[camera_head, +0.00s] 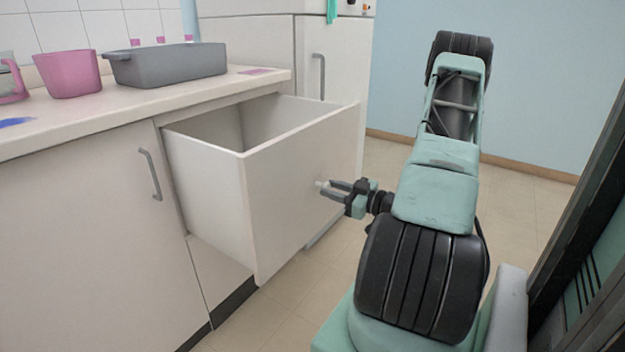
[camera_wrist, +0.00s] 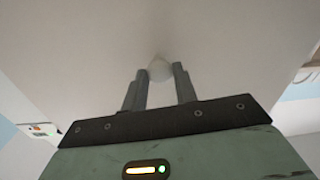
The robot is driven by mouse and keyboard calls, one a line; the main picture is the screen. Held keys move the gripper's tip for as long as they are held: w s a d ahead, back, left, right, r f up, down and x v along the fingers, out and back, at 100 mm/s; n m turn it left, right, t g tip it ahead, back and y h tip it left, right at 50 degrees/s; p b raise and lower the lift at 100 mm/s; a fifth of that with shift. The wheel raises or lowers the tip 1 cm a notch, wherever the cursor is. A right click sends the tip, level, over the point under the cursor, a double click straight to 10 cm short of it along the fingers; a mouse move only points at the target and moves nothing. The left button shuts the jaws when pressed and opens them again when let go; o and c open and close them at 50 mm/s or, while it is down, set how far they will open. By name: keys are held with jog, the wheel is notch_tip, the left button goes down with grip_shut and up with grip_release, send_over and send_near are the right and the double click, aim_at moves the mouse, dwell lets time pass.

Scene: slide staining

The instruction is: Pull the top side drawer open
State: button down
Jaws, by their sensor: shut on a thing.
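The top side drawer (camera_head: 290,200) is a deep white box that stands well out from the counter front in the head view, its inside visible and looking empty. My gripper (camera_head: 326,188) is at the middle of the drawer's front panel, its two fingers shut on a small pale knob. In the wrist view the round knob (camera_wrist: 160,69) sits between the tips of the fingers (camera_wrist: 160,80), against the plain white drawer front (camera_wrist: 90,50). The rest of the knob behind the fingers is hidden.
The counter (camera_head: 100,110) above holds a grey basin (camera_head: 170,68) and a pink tub (camera_head: 70,75). A closed cabinet door with a bar handle (camera_head: 150,174) is left of the drawer. A tall cabinet (camera_head: 335,55) stands behind. Open floor (camera_head: 525,190) lies to the right.

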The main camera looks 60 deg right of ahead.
jog(key=s, duration=0.6)
jog(key=shift+p, duration=0.3)
jog(key=c, duration=1.1)
grip_release()
jog(key=s+p, duration=0.2)
jog(key=s, duration=1.5)
jog(key=shift+s+d, duration=0.2)
jog(key=shift+d, duration=0.2)
